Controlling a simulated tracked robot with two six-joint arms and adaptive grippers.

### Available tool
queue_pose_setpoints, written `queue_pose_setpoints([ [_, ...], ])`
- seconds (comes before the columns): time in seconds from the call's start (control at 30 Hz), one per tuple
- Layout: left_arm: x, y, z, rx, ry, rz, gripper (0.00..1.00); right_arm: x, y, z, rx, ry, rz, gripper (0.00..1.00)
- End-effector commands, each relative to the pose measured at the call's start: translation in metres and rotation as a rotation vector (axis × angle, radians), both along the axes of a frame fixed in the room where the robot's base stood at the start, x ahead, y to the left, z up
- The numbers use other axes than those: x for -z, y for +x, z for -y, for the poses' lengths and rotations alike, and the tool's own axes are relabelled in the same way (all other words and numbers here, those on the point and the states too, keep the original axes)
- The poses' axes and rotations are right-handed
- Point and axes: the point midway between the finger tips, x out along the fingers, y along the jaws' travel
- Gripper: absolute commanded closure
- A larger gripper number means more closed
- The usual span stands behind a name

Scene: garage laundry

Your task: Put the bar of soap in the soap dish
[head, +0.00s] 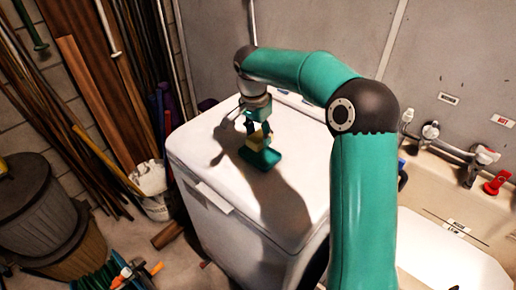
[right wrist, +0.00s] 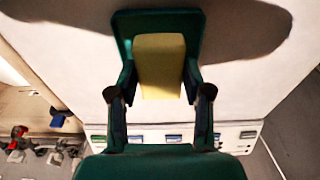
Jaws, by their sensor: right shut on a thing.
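The yellow bar of soap (head: 257,138) is between the fingers of my right gripper (head: 257,128), above the white machine top. The green soap dish (head: 262,158) lies on that top directly under the soap. In the right wrist view, my right gripper (right wrist: 160,82) has one finger on each side of the soap (right wrist: 160,66), and the dish (right wrist: 159,20) shows around the soap's far end. I cannot tell whether the soap touches the dish floor. My left gripper is out of view.
The white washing machine (head: 205,165) has free room on its top around the dish. A sink with taps (head: 430,131) is at the right. Bins (head: 35,200), a white bucket (head: 155,205) and leaning boards (head: 90,95) stand at the left.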

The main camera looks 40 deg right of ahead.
Motion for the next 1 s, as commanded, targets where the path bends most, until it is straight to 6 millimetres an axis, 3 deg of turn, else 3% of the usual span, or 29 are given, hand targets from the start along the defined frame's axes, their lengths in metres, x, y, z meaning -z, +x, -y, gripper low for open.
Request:
queue_pose_setpoints([
  [0.37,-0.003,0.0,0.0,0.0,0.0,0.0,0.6,0.039,-0.001,0.001,0.002,0.001,-0.003,0.94],
  [0.43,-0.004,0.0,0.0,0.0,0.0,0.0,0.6,0.046,-0.001,0.002,0.002,0.0,-0.002,1.0],
  [0.7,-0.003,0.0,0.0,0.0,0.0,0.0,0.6,0.053,-0.002,0.001,0.003,0.002,-0.005,1.0],
  [0.73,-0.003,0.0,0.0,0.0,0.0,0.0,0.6,0.054,-0.002,0.001,0.003,0.003,-0.006,0.46],
  [0.87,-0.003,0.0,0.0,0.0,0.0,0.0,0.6,0.053,-0.002,0.001,0.003,0.002,-0.004,0.26],
  [1.0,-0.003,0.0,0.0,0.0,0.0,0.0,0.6,0.052,-0.002,0.001,0.003,0.001,-0.002,0.26],
])
